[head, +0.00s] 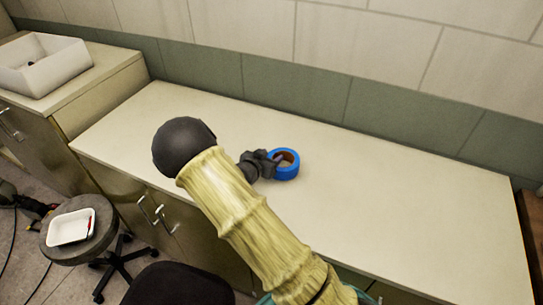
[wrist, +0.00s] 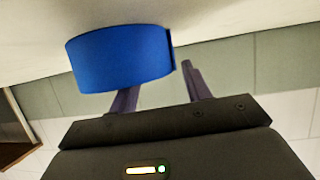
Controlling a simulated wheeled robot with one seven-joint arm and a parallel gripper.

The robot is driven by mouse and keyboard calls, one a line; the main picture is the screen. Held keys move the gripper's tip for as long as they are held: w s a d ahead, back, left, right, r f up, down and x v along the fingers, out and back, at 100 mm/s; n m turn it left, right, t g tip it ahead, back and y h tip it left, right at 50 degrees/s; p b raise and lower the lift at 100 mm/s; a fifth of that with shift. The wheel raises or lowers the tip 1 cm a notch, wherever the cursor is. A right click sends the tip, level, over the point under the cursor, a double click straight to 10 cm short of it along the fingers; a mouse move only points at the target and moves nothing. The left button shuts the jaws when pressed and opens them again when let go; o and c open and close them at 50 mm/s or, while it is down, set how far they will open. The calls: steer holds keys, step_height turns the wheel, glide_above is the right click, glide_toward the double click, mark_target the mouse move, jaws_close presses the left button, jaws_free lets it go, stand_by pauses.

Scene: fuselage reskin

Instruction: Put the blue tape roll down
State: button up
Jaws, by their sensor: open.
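The blue tape roll (head: 286,164) is on the cream counter (head: 400,205), near its middle, with its brown inner core showing. My gripper (head: 268,163) is right at the roll's left side in the head view, and my arm hides part of the counter in front. In the wrist view the blue tape roll (wrist: 120,58) lies against the counter surface, just beyond the fingers. My gripper (wrist: 160,85) has its two fingers spread apart there. One finger is partly behind the roll, and the other stands clear of its edge. I cannot tell whether either finger touches it.
The counter is bare to the right of the roll and at the far left. A tiled wall (head: 330,35) runs along its back. A white sink (head: 45,65) stands at the upper left. A stool (head: 95,235) with a white tray (head: 71,227) is on the floor at left.

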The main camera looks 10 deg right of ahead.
steer(key=v, duration=1)
steer(key=shift+s+a+r+b, duration=0.15)
steer(key=shift+s+r+b, duration=0.05)
steer(key=shift+b, duration=0.15)
steer(key=shift+w+d+f+n+g+y, duration=0.1)
steer(key=shift+d+n+g+y, duration=0.2)
steer(key=shift+y, duration=0.5)
steer(key=shift+d+n+g+y, duration=0.2)
steer(key=shift+n+g+y, duration=0.1)
steer(key=shift+y, duration=0.5)
steer(key=s+d+r+n+g+y, duration=0.2)
steer(key=s, duration=0.4)
steer(key=s+d+r+n+g+y, duration=0.1)
steer(key=s+d+r+n+g, duration=0.1)
steer(key=s, duration=0.5)
steer(key=s+d+r+n+g+y, duration=0.2)
steer(key=s+d, duration=0.1)
steer(key=s, duration=0.4)
steer(key=shift+r+n+y, duration=0.3)
steer(key=shift+n, duration=0.1)
